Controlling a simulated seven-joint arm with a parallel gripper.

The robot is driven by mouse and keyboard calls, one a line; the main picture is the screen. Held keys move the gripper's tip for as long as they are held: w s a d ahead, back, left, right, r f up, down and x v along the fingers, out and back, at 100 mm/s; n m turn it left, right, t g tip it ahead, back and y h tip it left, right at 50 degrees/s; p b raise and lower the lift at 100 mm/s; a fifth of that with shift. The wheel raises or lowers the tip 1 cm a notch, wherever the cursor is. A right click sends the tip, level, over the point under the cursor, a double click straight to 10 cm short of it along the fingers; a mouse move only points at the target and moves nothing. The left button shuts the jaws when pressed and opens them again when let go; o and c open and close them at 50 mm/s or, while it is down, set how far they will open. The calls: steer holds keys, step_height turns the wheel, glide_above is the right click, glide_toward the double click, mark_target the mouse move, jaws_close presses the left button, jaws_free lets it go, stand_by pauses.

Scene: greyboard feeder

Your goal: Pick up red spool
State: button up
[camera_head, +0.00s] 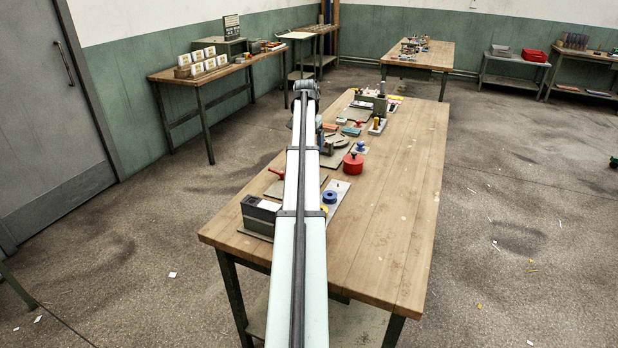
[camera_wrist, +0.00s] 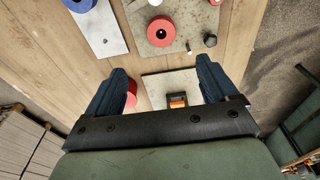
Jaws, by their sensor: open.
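In the picture, the red spool lies just beyond the fingertips. Another red piece (camera_wrist: 131,95) is partly hidden behind the left finger.
A white plate (camera_wrist: 102,24) with a blue piece (camera_wrist: 80,5) lies left of the spool. A small dark cylinder (camera_wrist: 210,40) stands right of it. A pale plate (camera_wrist: 158,88) with a black and orange item (camera_wrist: 178,99) lies between the fingers. The table's right side (camera_head: 405,190) is clear.

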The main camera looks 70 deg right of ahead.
steer(key=f, duration=0.8)
steer(key=shift+d, duration=0.4)
steer(key=shift+w+d+f, duration=0.1)
steer(key=shift+w+f, duration=0.05)
steer(key=shift+f, duration=2.55)
steer(key=c, duration=1.1)
steer(key=shift+r, duration=0.1)
